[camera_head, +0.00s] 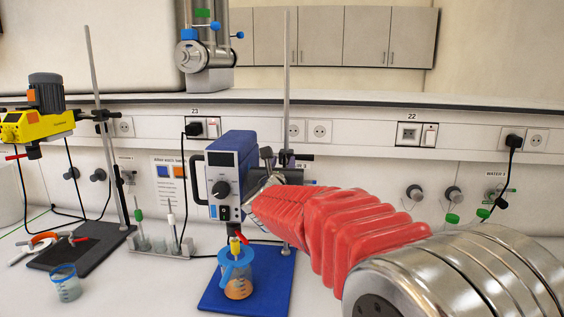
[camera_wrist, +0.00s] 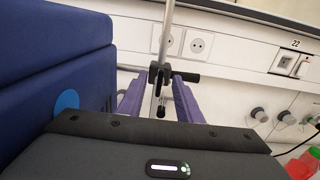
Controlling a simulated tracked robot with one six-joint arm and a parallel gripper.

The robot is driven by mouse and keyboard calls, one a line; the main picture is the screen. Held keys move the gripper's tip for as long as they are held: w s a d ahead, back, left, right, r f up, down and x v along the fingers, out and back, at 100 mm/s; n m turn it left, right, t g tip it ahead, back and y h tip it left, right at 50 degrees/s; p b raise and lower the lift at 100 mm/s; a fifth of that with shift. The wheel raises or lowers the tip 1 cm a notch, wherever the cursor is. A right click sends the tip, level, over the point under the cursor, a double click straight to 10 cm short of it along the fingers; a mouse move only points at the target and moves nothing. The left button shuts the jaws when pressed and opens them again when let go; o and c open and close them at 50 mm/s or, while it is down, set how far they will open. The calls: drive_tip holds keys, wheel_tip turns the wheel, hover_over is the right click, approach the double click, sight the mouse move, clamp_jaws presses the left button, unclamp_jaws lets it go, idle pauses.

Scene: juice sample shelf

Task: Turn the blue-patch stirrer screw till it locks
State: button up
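A black clamp with a screw (camera_wrist: 160,104) sits on the rod in the middle of the wrist view. My gripper (camera_wrist: 158,82) has its two purple fingers apart, one on each side of the screw. I cannot tell whether they touch it. In the head view the gripper is largely hidden by my red-sleeved arm.
A beaker of orange liquid (camera_head: 238,287) stands under the stirrer on the blue base plate (camera_head: 270,275). A yellow stirrer (camera_head: 38,125) on another stand is at left. A probe rack (camera_head: 160,245) stands between them. Wall sockets (camera_wrist: 200,46) and taps are behind.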

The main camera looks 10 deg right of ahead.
sight(285, 161)
drive_tip(key=shift+x, duration=1.1)
drive_tip(key=shift+c, duration=0.3)
clamp_jaws()
